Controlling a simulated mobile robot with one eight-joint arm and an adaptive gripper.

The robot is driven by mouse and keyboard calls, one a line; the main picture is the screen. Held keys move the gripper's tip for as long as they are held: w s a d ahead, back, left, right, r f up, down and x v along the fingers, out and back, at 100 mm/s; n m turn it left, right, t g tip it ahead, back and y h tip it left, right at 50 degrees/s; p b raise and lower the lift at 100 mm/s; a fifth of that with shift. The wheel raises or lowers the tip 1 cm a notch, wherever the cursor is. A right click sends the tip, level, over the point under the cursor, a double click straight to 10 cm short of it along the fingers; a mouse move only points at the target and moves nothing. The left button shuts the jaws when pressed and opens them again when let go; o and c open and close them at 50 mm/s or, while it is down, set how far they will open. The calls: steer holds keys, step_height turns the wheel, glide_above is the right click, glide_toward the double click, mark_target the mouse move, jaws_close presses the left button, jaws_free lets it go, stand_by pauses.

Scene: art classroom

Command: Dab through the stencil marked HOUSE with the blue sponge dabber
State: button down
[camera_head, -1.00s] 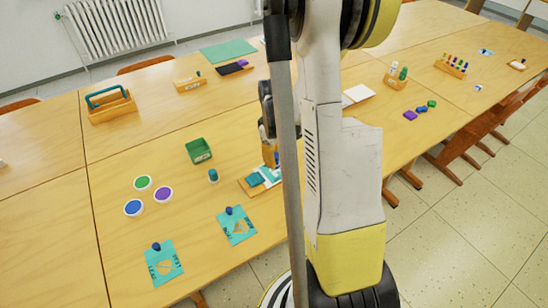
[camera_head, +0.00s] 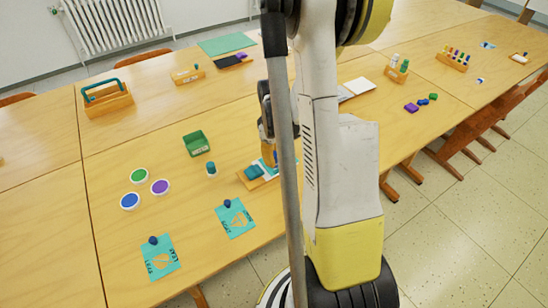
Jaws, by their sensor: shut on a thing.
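My gripper (camera_head: 268,158) is low over the table, at the back of a wooden tray (camera_head: 246,181), half hidden behind my own arm. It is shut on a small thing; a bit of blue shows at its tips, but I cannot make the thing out. Two teal stencil cards lie at the table's front: a left card (camera_head: 163,275) and a right card (camera_head: 240,230). Each has a dark blue knob at its top edge. Their lettering is too small to read, so I cannot tell which is HOUSE. A small blue-teal upright piece (camera_head: 211,169) stands left of the tray.
Blue (camera_head: 130,201), green (camera_head: 139,176) and purple (camera_head: 159,187) paint pots stand at left. A green box (camera_head: 197,143) is behind the upright piece. A wooden carrier (camera_head: 107,101) stands farther back. Table around the stencils is clear. My arm hides the area right of the tray.

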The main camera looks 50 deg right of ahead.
steer(key=shift+f+b, duration=0.6)
stand_by(1.1)
stand_by(0.5)
steer(key=shift+r+p, duration=2.5)
steer(key=shift+r, duration=1.1)
steer(key=shift+f, duration=0.15)
steer(key=shift+s+d+f+b, duration=0.1)
steer(key=shift+d+f+b, duration=0.3)
steer(key=shift+f+b, duration=0.55)
steer(key=shift+s+d+f+b, duration=0.1)
steer(key=shift+d+f+b, duration=0.3)
steer(key=shift+f+b, duration=0.55)
steer(key=shift+s+d+f+b, duration=0.1)
steer(key=shift+d+f+b, duration=0.3)
steer(key=shift+f+b, duration=0.5)
steer(key=shift+f+b, duration=0.45)
steer(key=shift+f, duration=0.2)
